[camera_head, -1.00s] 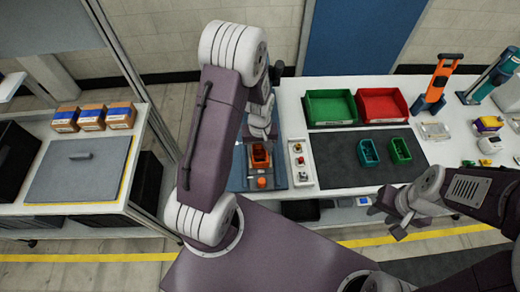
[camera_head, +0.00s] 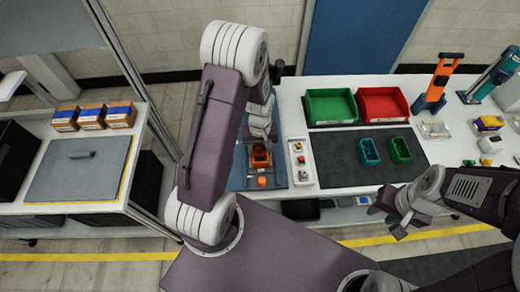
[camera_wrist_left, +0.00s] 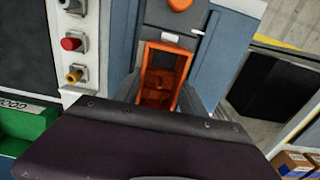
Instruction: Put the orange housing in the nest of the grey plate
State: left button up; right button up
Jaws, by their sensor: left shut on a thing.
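The orange housing (camera_head: 260,158), an open-topped box, is at the blue-grey fixture below my left arm. It also shows in the left wrist view (camera_wrist_left: 160,82), between the fingers. My left gripper (camera_head: 261,143) is shut on the housing; the fingers (camera_wrist_left: 161,92) lie along its two sides. A dark grey plate (camera_wrist_left: 170,18) with a small white piece runs along the middle of the fixture. The housing's underside is hidden, so I cannot tell whether it rests in a nest. My right gripper (camera_head: 388,219) is empty, with its fingers apart, in front of the table.
An orange round button (camera_head: 262,182) is at the fixture's front. A white button box (camera_head: 300,163) stands just right of it. Green (camera_head: 330,122) and red (camera_head: 383,121) bins and two small green housings are farther right. A cart with cardboard boxes (camera_head: 92,117) stands left.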

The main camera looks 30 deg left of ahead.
pick_arm(q)
jog(key=shift+f, duration=0.3)
jog(key=o, duration=1.6)
jog(key=shift+c, duration=0.2)
jog(key=shift+r, duration=0.1)
notch_tip(320, 180, up, 9)
jog(key=shift+f+b, duration=0.1)
jog(key=shift+b, duration=0.4)
